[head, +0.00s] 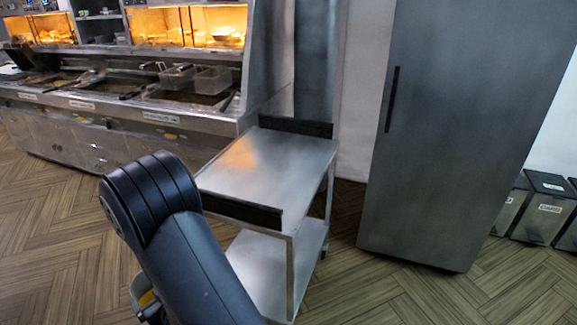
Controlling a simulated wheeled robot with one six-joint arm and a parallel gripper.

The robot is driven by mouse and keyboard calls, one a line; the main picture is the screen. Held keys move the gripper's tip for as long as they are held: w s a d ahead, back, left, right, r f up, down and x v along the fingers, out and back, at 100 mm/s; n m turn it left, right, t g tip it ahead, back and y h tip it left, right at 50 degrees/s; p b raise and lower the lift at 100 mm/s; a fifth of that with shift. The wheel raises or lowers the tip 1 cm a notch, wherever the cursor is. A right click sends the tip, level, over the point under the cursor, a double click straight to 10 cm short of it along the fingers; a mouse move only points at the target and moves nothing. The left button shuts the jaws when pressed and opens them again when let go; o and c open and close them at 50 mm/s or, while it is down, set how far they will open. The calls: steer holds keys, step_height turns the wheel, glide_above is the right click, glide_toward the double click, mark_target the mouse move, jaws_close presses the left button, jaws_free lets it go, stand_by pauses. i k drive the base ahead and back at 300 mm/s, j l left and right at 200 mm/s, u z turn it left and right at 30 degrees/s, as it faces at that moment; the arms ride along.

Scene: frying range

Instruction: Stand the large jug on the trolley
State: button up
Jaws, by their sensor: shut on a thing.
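The steel trolley (270,168) stands in the middle of the head view. Its flat top is bare, with a dark raised bar at the far end and another at the near end. A lower shelf (262,262) shows beneath and looks empty where visible. My dark arm rises in front of the trolley's near left side and covers part of it. My gripper and its fingertips are not visible. A small grey and yellow part shows behind the arm at the lower left; I cannot tell what it is. No large jug can be made out.
A frying range (120,108) with baskets (195,78) and lit warming cabinets runs along the left. A tall steel cabinet (455,130) stands right of the trolley. Lidded bins (545,205) stand at the far right. The wooden floor (420,295) is clear at the front right.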

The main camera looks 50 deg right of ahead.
mark_target(268, 194)
steer(key=z, duration=1.4)
